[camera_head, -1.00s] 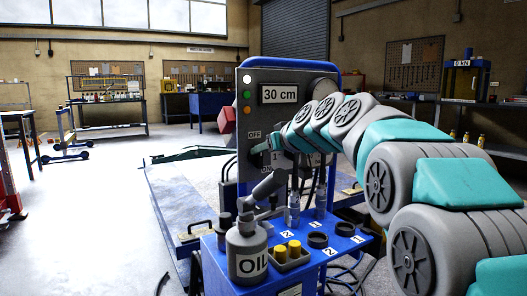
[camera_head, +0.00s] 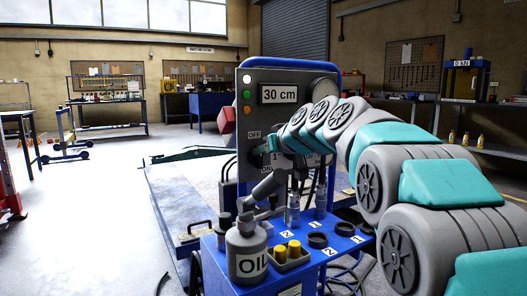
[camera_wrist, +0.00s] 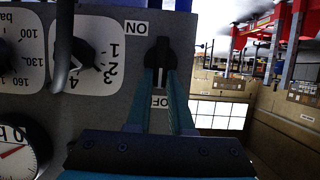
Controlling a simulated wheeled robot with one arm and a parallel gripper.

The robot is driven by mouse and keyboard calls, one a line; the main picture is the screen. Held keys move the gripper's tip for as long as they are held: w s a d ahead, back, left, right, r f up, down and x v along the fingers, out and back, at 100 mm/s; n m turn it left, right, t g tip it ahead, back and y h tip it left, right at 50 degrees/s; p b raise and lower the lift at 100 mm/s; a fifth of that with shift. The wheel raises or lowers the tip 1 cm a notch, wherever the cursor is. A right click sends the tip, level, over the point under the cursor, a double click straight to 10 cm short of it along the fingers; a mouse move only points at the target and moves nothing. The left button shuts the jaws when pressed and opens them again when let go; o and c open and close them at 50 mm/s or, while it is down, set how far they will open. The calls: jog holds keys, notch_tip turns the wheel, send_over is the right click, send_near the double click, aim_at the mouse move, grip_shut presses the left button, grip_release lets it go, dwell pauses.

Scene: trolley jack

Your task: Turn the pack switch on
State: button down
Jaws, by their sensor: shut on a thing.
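The grey control panel (camera_head: 285,112) stands on the blue cart. Its OFF label (camera_head: 254,134) shows above my gripper, and the ON label below is partly covered. In the wrist view the picture is upside down, with the ON label (camera_wrist: 136,28) above and the OFF label (camera_wrist: 161,101) between my fingers. The black pack switch (camera_wrist: 160,47) sits near the ON label's side. My gripper (camera_wrist: 160,68) is shut on it, with a finger on each side. In the head view my gripper (camera_head: 268,149) is at the panel. Fingers and wrist hide much of the switch, so its exact setting is unclear.
A numbered selector knob (camera_wrist: 85,60) and gauges are close beside my fingers on the panel. Open floor (camera_head: 110,220) lies to the left.

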dwell(0.5)
jog(key=shift+w+d+f+m+g+y+p, duration=0.35)
jog(key=shift+m+y, duration=0.9)
jog(key=shift+m, duration=1)
jog(key=shift+w+d+f+m+g+y+p, duration=0.15)
jog(key=shift+d+f+m+y+p, duration=0.3)
jog(key=shift+m+y, duration=1.3)
jog(key=shift+w+d+f+m+g+y+p, duration=0.1)
jog(key=shift+w+d+f+m+y+p, duration=0.4)
jog(key=shift+m, duration=2.2)
jog(key=shift+s+a+f+y, duration=0.1)
jog(key=shift+s+a+y, duration=0.1)
jog(key=shift+y, duration=0.1)
jog(key=c, duration=0.8)
grip_release()
jog(key=v, duration=0.8)
